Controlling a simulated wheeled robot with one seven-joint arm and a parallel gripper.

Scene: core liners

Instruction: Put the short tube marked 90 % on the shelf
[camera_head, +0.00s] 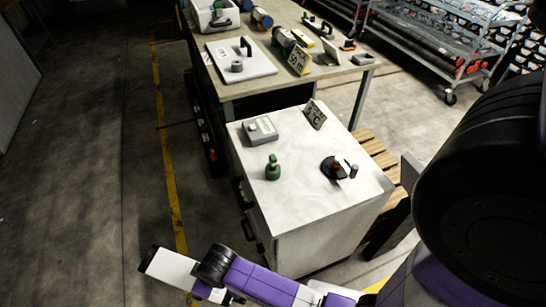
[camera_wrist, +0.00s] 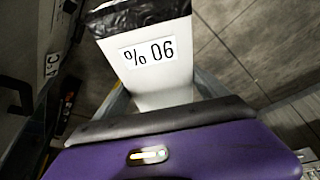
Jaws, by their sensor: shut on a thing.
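My gripper (camera_head: 203,285) is at the lower left of the head view, out past the left side of the white cabinet. It is shut on the short tube (camera_head: 172,268), a white piece with a black end. In the wrist view the tube (camera_wrist: 160,75) stretches away from my purple gripper body (camera_wrist: 175,150), its black end farthest off. Its label reads 90 %, upside down in that view. Which surface is the task's shelf, I cannot tell for sure.
A wheeled cart (camera_head: 440,50) is at upper right. The left floor is clear.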

